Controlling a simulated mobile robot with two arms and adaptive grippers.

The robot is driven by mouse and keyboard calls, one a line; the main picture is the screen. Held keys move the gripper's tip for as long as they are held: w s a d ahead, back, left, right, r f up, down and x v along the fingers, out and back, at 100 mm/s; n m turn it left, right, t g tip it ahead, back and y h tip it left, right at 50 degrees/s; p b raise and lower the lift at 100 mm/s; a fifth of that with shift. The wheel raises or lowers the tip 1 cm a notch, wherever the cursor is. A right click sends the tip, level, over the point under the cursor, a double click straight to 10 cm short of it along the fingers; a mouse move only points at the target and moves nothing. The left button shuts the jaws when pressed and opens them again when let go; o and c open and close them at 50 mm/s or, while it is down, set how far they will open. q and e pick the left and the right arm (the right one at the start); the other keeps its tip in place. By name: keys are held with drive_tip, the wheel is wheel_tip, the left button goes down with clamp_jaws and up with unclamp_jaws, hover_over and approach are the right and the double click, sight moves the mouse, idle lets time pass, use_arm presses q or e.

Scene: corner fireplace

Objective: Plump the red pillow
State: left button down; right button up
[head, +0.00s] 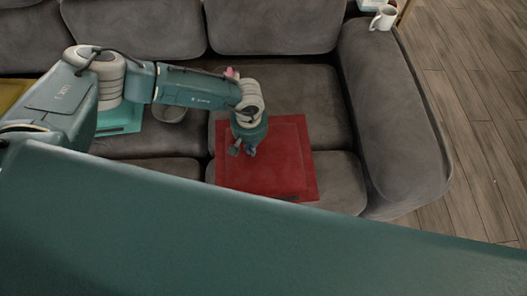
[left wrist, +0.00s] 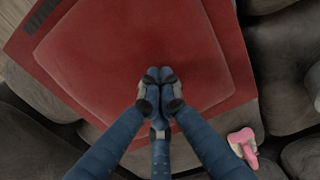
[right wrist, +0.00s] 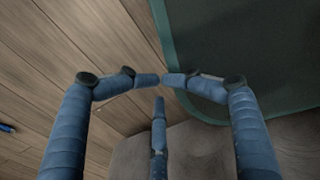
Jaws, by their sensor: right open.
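The red pillow (head: 290,150) lies flat on the grey sofa's seat, right of centre in the head view. It also fills much of the left wrist view (left wrist: 110,50), with a raised square middle and a flat border. My left gripper (head: 244,149) is over the pillow's left part, pointing down. Its fingertips (left wrist: 160,75) are together, with no fabric visible between them. I cannot tell whether they touch the pillow. My right gripper (right wrist: 161,80) is open and empty, away from the pillow, with wooden floor and a dark green-edged surface behind it.
The grey sofa (head: 400,120) has an armrest at right with a white mug (head: 383,17) on it. A pink object (head: 231,72) sits behind my left wrist. A teal item (head: 120,119) and a grey round item (head: 171,113) lie left. Wooden floor (head: 480,160) is open at right.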

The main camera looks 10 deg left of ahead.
sight(263, 152)
use_arm(q)
drive_tip(key=shift+d, duration=0.45)
use_arm(e)
drive_tip(key=shift+w, duration=0.1)
drive_tip(key=shift+c, duration=0.5)
use_arm(q)
drive_tip(key=shift+w+d+r, duration=0.35)
drive_tip(key=shift+d+r, duration=0.35)
drive_tip(key=shift+d, duration=0.05)
drive_tip(key=shift+w+d+r, duration=0.3)
drive_tip(key=shift+d+r, duration=0.35)
drive_tip(key=shift+d, duration=0.1)
use_arm(e)
drive_tip(key=shift+w+d+r, duration=0.1)
drive_tip(key=shift+w+d, duration=0.05)
drive_tip(key=shift+w, duration=0.1)
use_arm(q)
drive_tip(key=shift+f, duration=0.1)
